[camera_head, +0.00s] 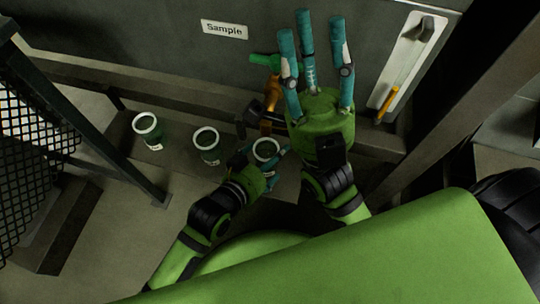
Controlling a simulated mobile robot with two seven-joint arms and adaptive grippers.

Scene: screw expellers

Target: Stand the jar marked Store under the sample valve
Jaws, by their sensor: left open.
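Three open jars with white rims stand on the grey ledge: a left jar (149,134), a middle jar (207,151) and a right jar (266,150). Small labels show on the left and middle jars, too small to read, so I cannot tell which is Store. The sample valve (271,92), orange-brown with a green handle (264,60), is on the panel below the "Sample" sign (225,29), just beyond the right jar. My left gripper (264,158) is open close around the right jar, hiding its lower part. My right gripper (315,45) is open and empty, fingers spread, right of the valve.
A white plate with a dark latch (424,30) and a yellow-orange handle (388,104) are at the right of the panel. A dark mesh guard (40,150) on a frame stands at the left. Dark beams cross the right side. The ledge (178,146) has bare room between the jars.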

